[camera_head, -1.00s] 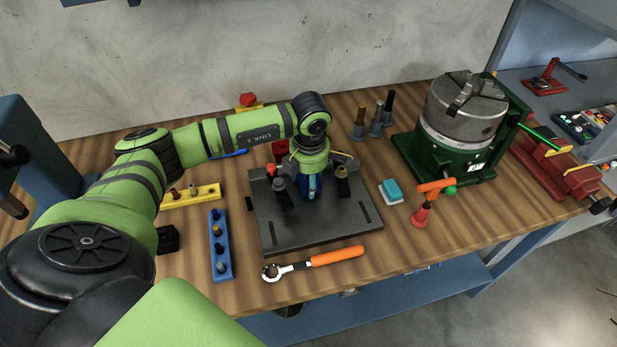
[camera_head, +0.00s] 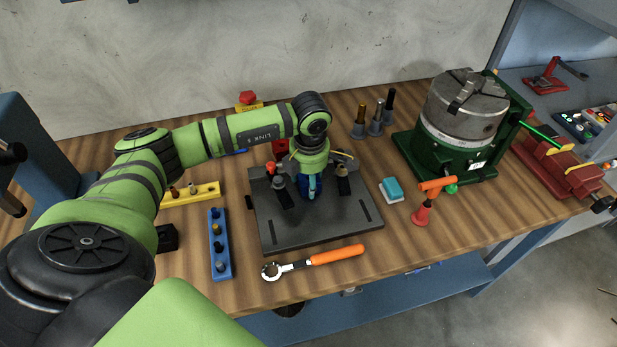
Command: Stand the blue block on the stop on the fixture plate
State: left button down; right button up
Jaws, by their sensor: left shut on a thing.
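The dark grey fixture plate (camera_head: 310,230) lies on the wooden bench top in the middle of the view. My left gripper (camera_head: 312,192) points down over the plate's rear middle, between two dark toggle clamps. It is shut on the blue block (camera_head: 304,188), which shows only in part between and beside the fingers. The block is low, at or just above the plate; I cannot tell whether it touches. The stop cannot be made out behind the gripper and block. My right gripper is out of view.
The left clamp (camera_head: 281,188) and right clamp (camera_head: 343,182) stand close on either side. An orange-handled ratchet (camera_head: 335,255) lies in front of the plate. A blue pin rail (camera_head: 220,245) is to the left. A teal-and-white block (camera_head: 393,190) and green-based chuck (camera_head: 460,125) are to the right.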

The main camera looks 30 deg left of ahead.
pick_arm(q)
jog(key=shift+f, duration=0.15)
dwell(0.4)
dwell(0.4)
jog(key=shift+c, duration=1.5)
grip_release()
jog(key=o, duration=0.3)
jog(key=shift+r+p, duration=1.45)
jog(key=shift+r, duration=1.6)
